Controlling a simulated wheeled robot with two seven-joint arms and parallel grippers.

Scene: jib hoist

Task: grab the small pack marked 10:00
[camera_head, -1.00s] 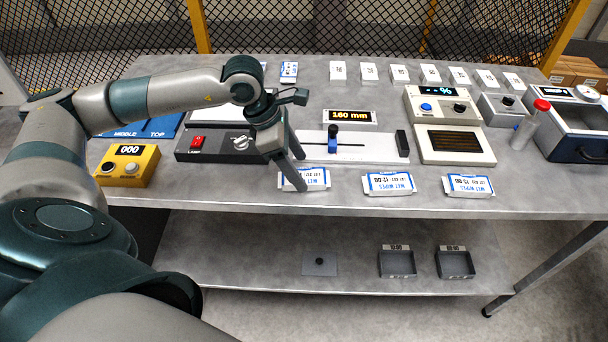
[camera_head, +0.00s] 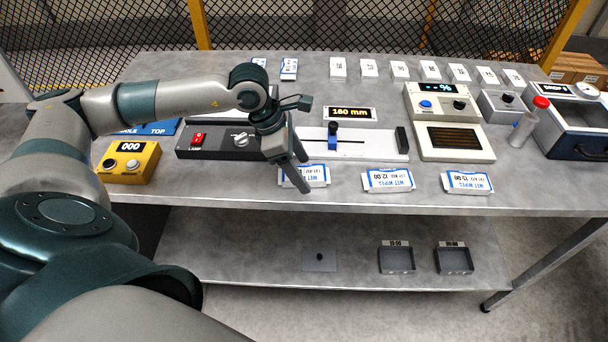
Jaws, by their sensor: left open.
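Three white and blue packs lie along the front edge of the grey table. The leftmost pack (camera_head: 318,176) is partly covered by my left gripper, and I cannot read its time. The middle pack (camera_head: 388,181) reads 12:00 and the right pack (camera_head: 467,183) reads 15:00, both printed upside down in this view. My left gripper (camera_head: 304,175) is open, fingers pointing down, over the left part of the leftmost pack. One finger crosses in front of the pack; I cannot tell whether it touches. My right gripper is not in view.
Small white cards line the back. A lower shelf (camera_head: 235,250) holds two grey trays. The tabletop between the front packs is clear.

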